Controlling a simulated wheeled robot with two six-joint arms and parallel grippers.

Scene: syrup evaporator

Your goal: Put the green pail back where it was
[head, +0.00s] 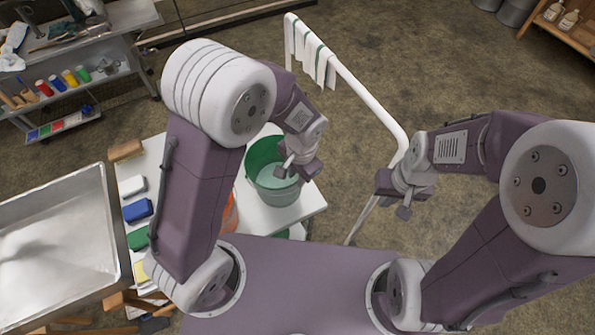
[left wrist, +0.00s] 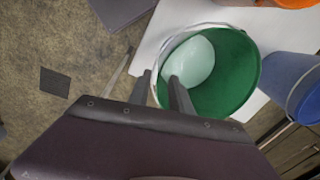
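The green pail (head: 262,178) stands upright on a white tabletop (head: 306,203), with pale content or a pale bottom inside. It also shows in the left wrist view (left wrist: 232,85), with a thin light handle along its rim. My left gripper (head: 292,168) is at the pail's right-hand rim in the head view. In the left wrist view its two fingers (left wrist: 162,82) are spread apart, one over the inside of the pail and one outside, with the rim between them. My right gripper (head: 394,196) is open and empty, away from the pail.
A blue pail (left wrist: 290,85) stands beside the green one in the left wrist view. An orange pail (head: 230,215) is partly hidden by my left arm. A white rail with towels (head: 312,55) stands to the right. A metal pan (head: 60,240) is at left, beside coloured blocks.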

